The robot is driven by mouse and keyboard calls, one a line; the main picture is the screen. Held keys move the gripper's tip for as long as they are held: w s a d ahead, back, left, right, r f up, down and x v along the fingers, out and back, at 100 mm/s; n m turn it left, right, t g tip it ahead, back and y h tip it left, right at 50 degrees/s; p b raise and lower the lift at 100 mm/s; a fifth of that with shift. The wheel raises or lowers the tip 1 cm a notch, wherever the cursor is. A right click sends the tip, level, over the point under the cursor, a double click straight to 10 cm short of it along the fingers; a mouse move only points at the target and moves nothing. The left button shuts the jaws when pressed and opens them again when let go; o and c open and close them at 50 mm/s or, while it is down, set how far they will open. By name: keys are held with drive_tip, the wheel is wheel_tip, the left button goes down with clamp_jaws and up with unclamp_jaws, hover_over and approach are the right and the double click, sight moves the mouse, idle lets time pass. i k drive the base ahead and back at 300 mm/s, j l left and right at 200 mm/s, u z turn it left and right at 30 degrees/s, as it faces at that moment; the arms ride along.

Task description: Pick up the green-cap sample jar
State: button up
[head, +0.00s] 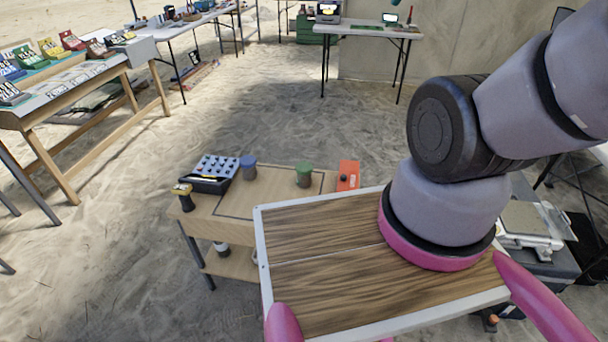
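The green-cap sample jar (304,176) stands upright on the small wooden table (215,232), near its far right part. Its cap is green and its body looks brownish. A similar jar with a blue cap (249,167) stands to its left on the same table. My arm rises at the right of the head view and leaves the picture at the top right. My gripper is not in view, so nothing shows of what it holds.
A black tray of small vials (212,172) and a dark, yellow-topped tool (184,198) stand left of the jars. An orange box (348,175) is right of the green-cap jar. My wooden deck covers the table's near right side. Sandy floor lies open beyond.

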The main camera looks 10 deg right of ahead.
sight(302, 181)
drive_tip(key=i+j+z, duration=0.1)
drive_tip(key=j+z, duration=1.15)
drive_tip(key=j, duration=0.2)
